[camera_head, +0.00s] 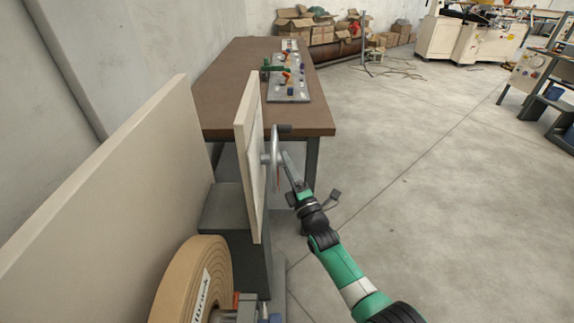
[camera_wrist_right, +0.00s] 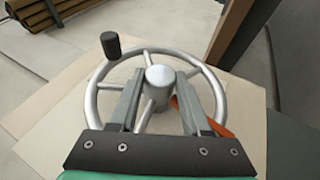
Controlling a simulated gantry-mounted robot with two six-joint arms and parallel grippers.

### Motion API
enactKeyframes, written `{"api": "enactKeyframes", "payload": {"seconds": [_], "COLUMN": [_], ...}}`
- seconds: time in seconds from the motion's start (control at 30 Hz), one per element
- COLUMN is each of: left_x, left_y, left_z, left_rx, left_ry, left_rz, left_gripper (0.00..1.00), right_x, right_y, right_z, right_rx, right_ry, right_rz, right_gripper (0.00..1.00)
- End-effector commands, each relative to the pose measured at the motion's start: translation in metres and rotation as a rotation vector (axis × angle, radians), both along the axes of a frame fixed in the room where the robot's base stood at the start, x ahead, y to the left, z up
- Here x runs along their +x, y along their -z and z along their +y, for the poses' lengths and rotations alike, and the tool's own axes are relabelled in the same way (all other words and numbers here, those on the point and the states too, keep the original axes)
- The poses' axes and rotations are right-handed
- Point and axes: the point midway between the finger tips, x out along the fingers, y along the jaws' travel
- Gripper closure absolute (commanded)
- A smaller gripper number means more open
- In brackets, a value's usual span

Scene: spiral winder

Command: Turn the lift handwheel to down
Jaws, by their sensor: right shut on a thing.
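The lift handwheel (camera_head: 275,160) is a grey metal wheel, seen nearly edge-on, on the right face of an upright cream panel (camera_head: 248,130). In the right wrist view the wheel (camera_wrist_right: 219,100) faces me, with spokes, a round central hub (camera_wrist_right: 160,76) and a black knob (camera_wrist_right: 110,45) at its upper left. A red-orange pointer (camera_wrist_right: 212,122) shows behind the spokes at the lower right. My right gripper (camera_head: 287,157) is shut on the wheel's middle, one finger on each side below the hub. No up or down marking is legible. My left gripper is out of view.
A large roll of brown tape (camera_head: 190,280) stands at the lower left, beside a tall cream board (camera_head: 90,200). A brown table (camera_head: 225,85) with a plate of small parts (camera_head: 292,90) is behind the panel. Open concrete floor lies to the right.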

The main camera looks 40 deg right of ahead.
Motion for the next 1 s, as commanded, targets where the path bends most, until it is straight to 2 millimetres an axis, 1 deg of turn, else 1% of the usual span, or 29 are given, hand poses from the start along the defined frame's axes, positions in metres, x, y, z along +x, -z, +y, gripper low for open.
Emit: {"api": "enactKeyframes", "payload": {"seconds": [0.37, 0.4, 0.53, 0.57, 0.87, 1.0], "left_x": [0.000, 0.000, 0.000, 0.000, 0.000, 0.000], "left_y": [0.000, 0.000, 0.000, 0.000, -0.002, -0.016], "left_z": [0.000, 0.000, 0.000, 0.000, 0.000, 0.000], "left_rx": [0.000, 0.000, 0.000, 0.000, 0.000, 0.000], "left_ry": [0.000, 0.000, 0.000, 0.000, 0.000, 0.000], "left_rz": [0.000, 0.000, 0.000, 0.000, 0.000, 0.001], "left_gripper": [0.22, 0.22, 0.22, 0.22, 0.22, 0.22], "right_x": [0.000, 0.000, 0.000, 0.000, -0.002, -0.013], "right_y": [0.001, 0.001, 0.001, 0.001, 0.001, 0.003], "right_z": [0.001, 0.001, 0.001, 0.001, 0.001, 0.002], "right_rx": [-0.010, -0.010, -0.010, -0.010, -0.010, -0.009], "right_ry": [-0.002, -0.002, -0.002, -0.002, -0.002, -0.002], "right_rz": [-0.011, -0.011, -0.011, -0.011, -0.011, -0.009], "right_gripper": [1.00, 0.49, 0.26, 0.22, 0.22, 0.22]}}
